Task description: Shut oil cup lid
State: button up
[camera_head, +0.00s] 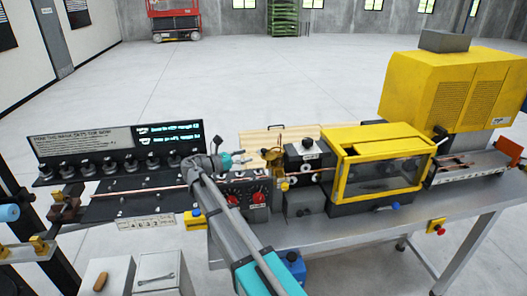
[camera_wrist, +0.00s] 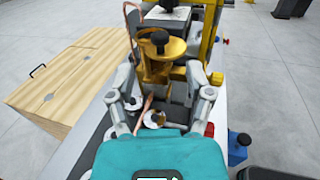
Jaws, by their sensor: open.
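A brass-coloured fitting (camera_wrist: 155,70) with a round disc-like top and a black knob stands ahead of my gripper in the wrist view. I take it to be the oil cup with its lid; whether the lid is up or down I cannot tell. It also shows in the head view (camera_head: 272,156), just right of my gripper (camera_head: 240,158). In the wrist view my gripper (camera_wrist: 163,85) is open, its fingers spread to either side of the fitting's lower part. I see no contact. A small pale round part (camera_wrist: 154,118) lies between the fingers, near the palm.
A copper tube (camera_head: 140,190) runs along the black straightening rack at left. A yellow-framed guard box (camera_head: 380,165) and a large yellow housing (camera_head: 450,85) stand to the right. A wooden case (camera_wrist: 70,80) is beside the machine. Open floor lies behind.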

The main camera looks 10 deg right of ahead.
aim_at(264, 150)
jog(key=shift+x, duration=3.95)
jog(key=shift+f, duration=0.1)
